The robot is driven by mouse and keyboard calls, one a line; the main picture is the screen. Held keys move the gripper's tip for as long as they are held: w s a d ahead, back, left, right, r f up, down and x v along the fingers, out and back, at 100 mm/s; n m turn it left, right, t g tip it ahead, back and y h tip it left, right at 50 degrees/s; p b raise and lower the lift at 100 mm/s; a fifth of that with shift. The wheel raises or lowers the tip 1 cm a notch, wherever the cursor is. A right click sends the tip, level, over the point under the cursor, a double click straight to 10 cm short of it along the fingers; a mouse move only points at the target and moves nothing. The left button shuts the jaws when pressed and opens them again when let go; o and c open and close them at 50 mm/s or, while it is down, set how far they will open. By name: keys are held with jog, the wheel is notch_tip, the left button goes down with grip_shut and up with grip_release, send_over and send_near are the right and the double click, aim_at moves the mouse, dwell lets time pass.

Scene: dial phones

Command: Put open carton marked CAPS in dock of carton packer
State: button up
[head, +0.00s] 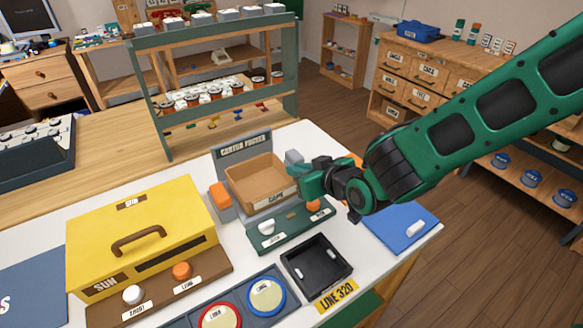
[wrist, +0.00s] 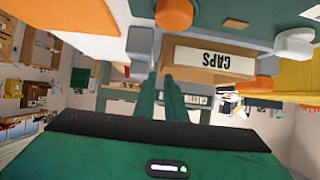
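The open brown carton marked CAPS (head: 257,178) is at the dock of the carton packer (head: 242,147), below its sign. My gripper (head: 302,178) is at the carton's right side. In the wrist view the label of the carton (wrist: 212,59) appears upside down, and the fingers of my gripper (wrist: 160,78) lie either side of its near wall, seemingly closed on it. Whether the carton's bottom touches the dock is hidden.
A green panel (head: 290,229) with a white and an orange knob stands in front of the packer. A black tray (head: 316,262), a yellow box with a handle (head: 145,225) and a blue mat (head: 400,229) share the white table. A green shelf rack (head: 214,40) stands behind.

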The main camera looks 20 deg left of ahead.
jog(key=shift+v, duration=3.5)
jog(key=w+d+f+m+h, duration=0.1)
jog(key=w+d+m+h, duration=0.35)
jog(key=d, duration=1.05)
jog(key=s+d+m+g+h, duration=0.25)
jog(key=d+h, duration=0.35)
jog(key=d, duration=1.6)
jog(key=s+d+r+m+g, duration=0.2)
jog(key=s+d+m, duration=0.2)
jog(key=s+d, duration=0.4)
jog(key=s+d+r+m+g, duration=0.1)
jog(key=s+d+m, duration=0.1)
jog(key=s, duration=0.5)
jog(key=s+d+m+g+y, duration=0.1)
jog(key=s+d+m+g, duration=0.1)
jog(key=s, duration=0.6)
jog(key=shift+d+r+m, duration=0.4)
jog(key=shift+d+m, duration=0.2)
jog(key=shift+d, duration=0.55)
